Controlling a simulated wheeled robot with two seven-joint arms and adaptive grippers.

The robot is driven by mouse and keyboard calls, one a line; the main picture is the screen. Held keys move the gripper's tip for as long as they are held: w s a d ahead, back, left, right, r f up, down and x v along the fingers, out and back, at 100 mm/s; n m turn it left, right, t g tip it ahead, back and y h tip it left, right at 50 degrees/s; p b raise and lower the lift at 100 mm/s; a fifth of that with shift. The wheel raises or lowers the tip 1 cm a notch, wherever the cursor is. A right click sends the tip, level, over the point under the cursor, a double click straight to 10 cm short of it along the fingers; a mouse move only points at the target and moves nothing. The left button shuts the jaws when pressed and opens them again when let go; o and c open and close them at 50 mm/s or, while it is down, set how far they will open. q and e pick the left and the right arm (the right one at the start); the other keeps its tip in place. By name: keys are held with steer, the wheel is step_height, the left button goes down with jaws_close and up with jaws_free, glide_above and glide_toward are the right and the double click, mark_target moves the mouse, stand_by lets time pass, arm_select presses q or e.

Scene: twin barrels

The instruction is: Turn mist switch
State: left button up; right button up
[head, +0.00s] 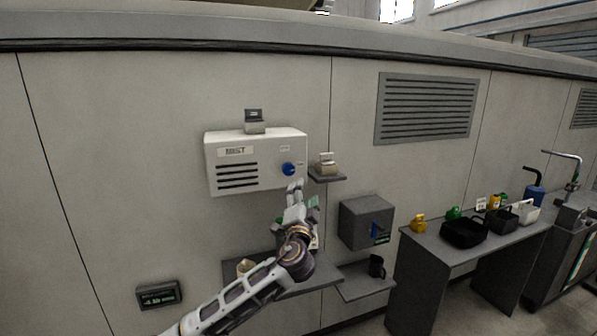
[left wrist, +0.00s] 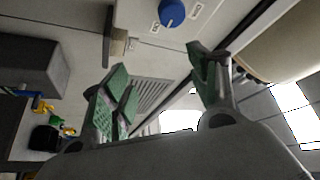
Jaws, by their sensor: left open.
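A white box labelled MIST (head: 256,160) is mounted on the wall, with dark slots on its left part. Its switch is a round blue knob (head: 288,169) on the right side of its front. The knob also shows in the left wrist view (left wrist: 172,12), at the top edge, with small labels beside it. My left gripper (head: 295,188) is just below the knob, apart from it. In the left wrist view its green-padded fingers (left wrist: 160,82) are spread wide with nothing between them. My right gripper is in neither view.
A small shelf (head: 328,176) with a beige item juts out right of the box. A grey box (head: 366,221) with a blue handle hangs lower right. A lower shelf (head: 318,277) lies under my arm. A desk (head: 440,247) with black trays stands at the right.

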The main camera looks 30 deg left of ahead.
mark_target(289, 172)
arm_select(q)
steer(key=s+a+n+g+y, duration=0.1)
steer(key=n, duration=0.1)
steer(key=s+a+n+g+y, duration=0.1)
steer(key=a+n+y, duration=0.1)
steer(key=shift+y, duration=0.3)
steer(key=shift+w+a, duration=0.1)
steer(key=p+x, duration=0.3)
steer(key=x, duration=0.8)
steer(key=shift+p+x, duration=0.6)
steer(key=shift+x, duration=0.75)
steer(key=shift+f, duration=0.1)
